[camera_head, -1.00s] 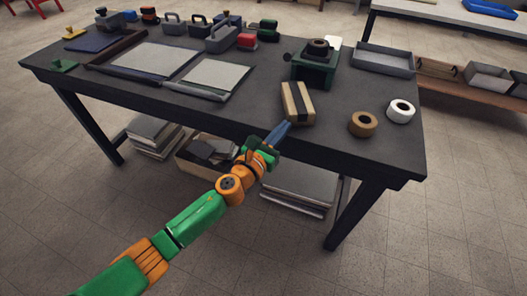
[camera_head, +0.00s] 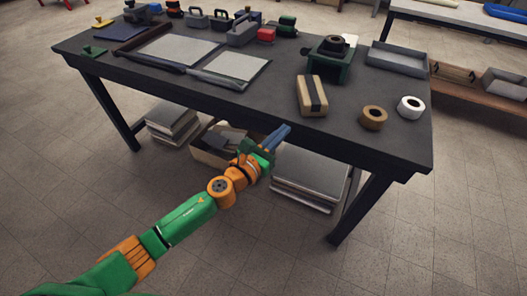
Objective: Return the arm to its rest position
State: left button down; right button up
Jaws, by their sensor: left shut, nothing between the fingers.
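My left arm, green and orange, comes in from the lower left. Its left gripper (camera_head: 278,136) has blue fingers that are shut and empty. In the picture the fingertips overlap the front edge of the dark table (camera_head: 345,133), left of and below a tan box with a dark band (camera_head: 312,95). The gripper is apart from the box. My right arm and gripper are not in view.
A brown tape roll (camera_head: 373,117) and a white one (camera_head: 411,107) lie right of the box. A green tape dispenser (camera_head: 328,65) and a grey tray (camera_head: 397,59) stand behind. An open carton (camera_head: 205,152) and stacked sheets (camera_head: 310,177) sit under the table. Floor in front is clear.

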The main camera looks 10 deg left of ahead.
pick_arm(q)
jog(key=v, duration=0.6)
jog(key=s+a+f+n+g+y+p, duration=0.4)
jog(key=a+f+n, duration=0.3)
jog(key=f+n, duration=0.4)
jog(key=s+a+f+n+g+y+p, duration=0.2)
jog(key=s+a+f+n+y+p, duration=0.25)
jog(key=f+n, duration=0.75)
jog(key=s+f+n+g, duration=0.3)
jog(key=s+n, duration=0.2)
jog(key=s, duration=0.4)
jog(key=s+a+f+n+g, duration=0.1)
jog(key=s+f+n+g, duration=0.1)
jog(key=s+n, duration=0.4)
jog(key=s+a+f+n+g+p, duration=0.1)
jog(key=s+f+n+g, duration=0.2)
jog(key=s, duration=1.1)
jog(key=f+n, duration=0.1)
jog(key=n, duration=0.1)
jog(key=shift+f+n+g, duration=0.3)
jog(key=shift+s+a+y, duration=0.1)
jog(key=shift+s+y, duration=0.05)
jog(key=shift+y, duration=0.1)
